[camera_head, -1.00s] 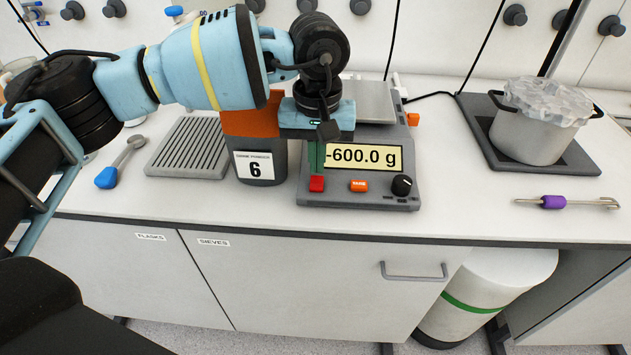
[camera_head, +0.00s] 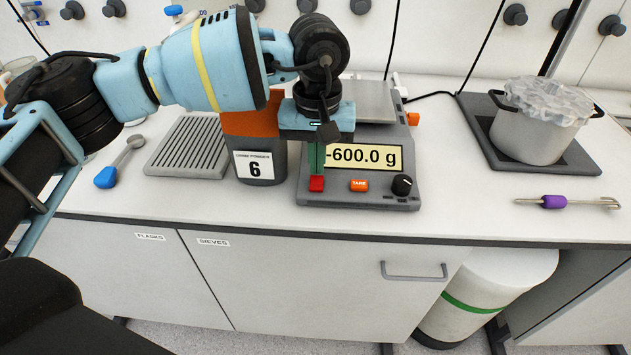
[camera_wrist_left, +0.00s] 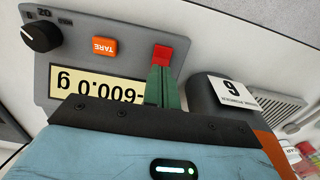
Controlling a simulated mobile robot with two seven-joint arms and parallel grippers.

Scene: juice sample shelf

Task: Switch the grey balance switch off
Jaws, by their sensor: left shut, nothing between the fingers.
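The grey balance (camera_head: 340,193) stands on the counter, its display (camera_head: 364,158) lit and reading -600.0 g. A red switch (camera_head: 316,184) sits at its front left. An orange TARE button (camera_head: 359,185) and a black knob (camera_head: 402,185) are to the right of it. My left gripper (camera_head: 316,170) is shut and empty, its green fingers pointing down at the red switch. In the left wrist view the fingertips (camera_wrist_left: 162,72) are right at the red switch (camera_wrist_left: 163,53); I cannot tell whether they touch it. My right gripper is not in view.
A dark grey and orange container labelled 6 (camera_head: 255,168) stands close left of the balance. Further left are a ribbed tray (camera_head: 188,148) and a blue-handled scoop (camera_head: 107,177). A covered pot (camera_head: 532,135) and a purple-handled tool (camera_head: 553,202) are at the right.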

